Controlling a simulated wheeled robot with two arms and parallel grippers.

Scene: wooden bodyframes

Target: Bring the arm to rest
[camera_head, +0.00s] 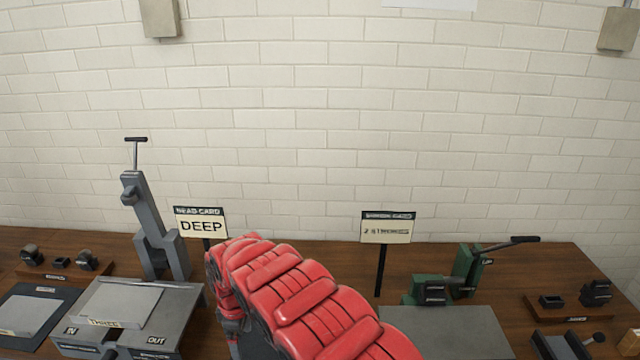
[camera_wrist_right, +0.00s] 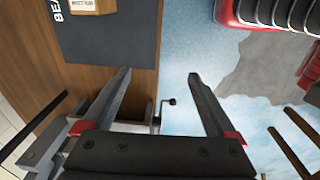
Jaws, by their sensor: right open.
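My right arm (camera_head: 300,310), with red padded segments, rises from the bottom of the head view and bends over in front of the table. Its gripper is hidden in the head view. In the right wrist view, my right gripper (camera_wrist_right: 159,76) has its two dark fingers spread wide apart with nothing between them. Below the gap lie the table edge and the blue-grey floor. My left gripper is in neither view.
On the wooden table (camera_head: 330,262) stand a grey lever press (camera_head: 160,235), a "DEEP" card (camera_head: 200,226), another card (camera_head: 387,229), a grey IN/OUT box (camera_head: 130,318) and a green lever tool (camera_head: 465,272). A dark mat (camera_wrist_right: 110,45) lies near the table edge.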

